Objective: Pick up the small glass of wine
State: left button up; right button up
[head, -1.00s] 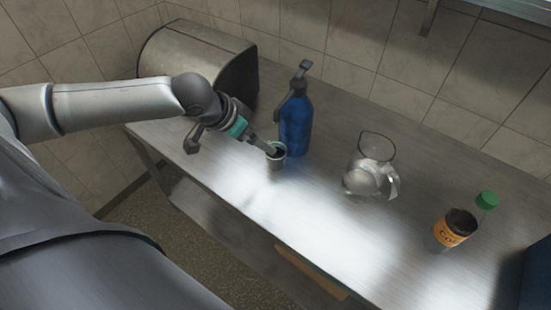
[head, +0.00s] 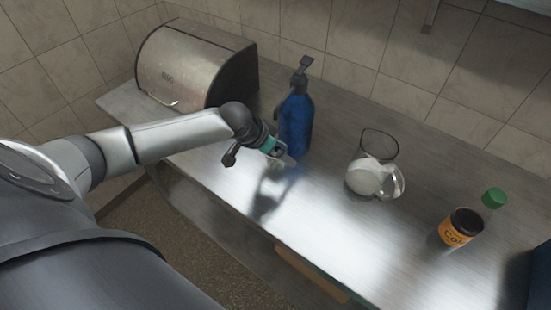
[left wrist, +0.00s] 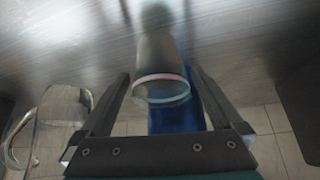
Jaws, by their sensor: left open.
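The small glass (left wrist: 160,62) shows in the left wrist view, clear with a tinted rim facing the camera. No wine can be made out in it. My left gripper (left wrist: 160,76) is open, with one finger on each side of the glass. I cannot tell whether the fingers touch it. In the head view my left gripper (head: 284,156) is low over the steel counter in front of the blue bottle, and its fingers largely hide the glass. My right gripper is not in view.
A blue pump bottle (head: 296,122) stands just behind my left gripper. A glass pitcher (head: 362,180) stands to the right, then an orange-labelled jar (head: 460,229) and a green-capped bottle (head: 494,199). A metal bread box (head: 187,66) is at back left. The counter's front middle is clear.

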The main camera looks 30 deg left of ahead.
pick_arm(q)
jog(key=shift+x, duration=0.9)
jog(key=c, duration=1.5)
jog(key=shift+c, duration=0.2)
jog(key=shift+r, duration=0.25)
